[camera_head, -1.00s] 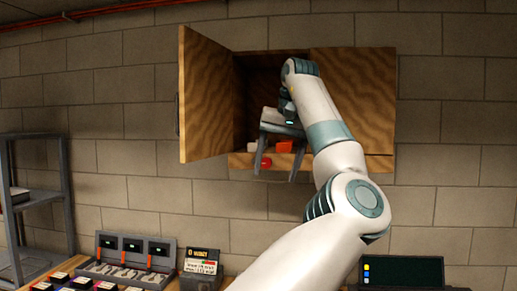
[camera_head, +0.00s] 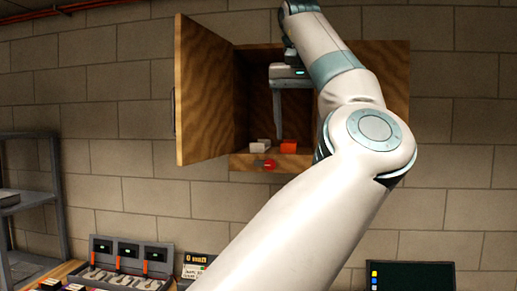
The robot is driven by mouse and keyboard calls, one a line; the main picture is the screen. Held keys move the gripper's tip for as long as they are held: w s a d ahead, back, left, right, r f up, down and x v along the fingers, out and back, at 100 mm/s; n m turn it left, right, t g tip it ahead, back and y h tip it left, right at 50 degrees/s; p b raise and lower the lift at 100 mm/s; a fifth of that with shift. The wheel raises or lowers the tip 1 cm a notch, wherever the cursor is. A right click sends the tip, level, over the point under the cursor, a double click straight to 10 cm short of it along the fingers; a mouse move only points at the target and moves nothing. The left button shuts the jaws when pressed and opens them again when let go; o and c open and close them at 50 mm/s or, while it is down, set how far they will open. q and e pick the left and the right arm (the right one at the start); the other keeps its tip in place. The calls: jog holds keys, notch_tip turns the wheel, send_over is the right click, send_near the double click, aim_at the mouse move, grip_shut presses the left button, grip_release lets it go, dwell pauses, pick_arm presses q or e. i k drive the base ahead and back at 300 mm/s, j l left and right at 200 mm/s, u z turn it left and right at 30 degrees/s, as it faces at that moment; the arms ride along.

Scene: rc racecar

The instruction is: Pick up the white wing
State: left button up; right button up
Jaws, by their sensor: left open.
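A small white piece (camera_head: 260,146), which looks like the white wing, lies on the floor of the open wooden wall cabinet (camera_head: 204,95), at the left. A red-orange piece (camera_head: 288,146) lies just to its right. My left gripper (camera_head: 281,128) is in front of the cabinet opening, fingers pointing down, above and slightly right of the white piece and apart from it. It is seen nearly edge-on, so its fingers overlap; it is open and empty. My left arm hides the cabinet's right part. My right gripper is not in view.
The cabinet's left door stands open. A small red and grey item (camera_head: 268,164) shows at the cabinet's front lower edge. Below are a tool case (camera_head: 125,262), a boxed item (camera_head: 196,266) and a dark screen (camera_head: 410,274). A grey shelf (camera_head: 32,205) stands at left.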

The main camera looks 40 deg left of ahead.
aim_at(263, 144)
jog(key=i+j, duration=0.2)
jog(key=j, duration=0.2)
jog(key=i+j, duration=0.15)
jog(key=j, duration=0.25)
jog(key=i+j, duration=0.2)
jog(key=j, duration=0.15)
jog(key=i+j, duration=0.2)
jog(key=j, duration=0.2)
